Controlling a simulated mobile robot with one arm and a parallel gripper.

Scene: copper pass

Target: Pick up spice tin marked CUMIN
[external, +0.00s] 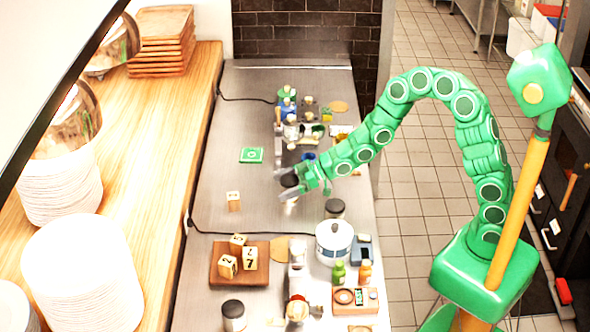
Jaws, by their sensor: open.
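My gripper (285,184) reaches in from the right over the steel counter, with its grey fingers spread. A small dark-topped container (290,181) shows at the fingers, partly hidden by them. I cannot tell whether the fingers touch it. A second dark-lidded container (335,208) stands to the lower right of the gripper. A third dark-lidded container (233,311) stands near the front left of the counter. No lettering is readable at this size, so I cannot tell which one is the spice tin marked CUMIN.
A white pot (334,240), a wooden board (225,272) with numbered blocks and small bottles crowd the front. A single block (233,201) and a green card (251,155) lie left of the gripper. Small items cluster behind it. The counter's left strip is mostly clear.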

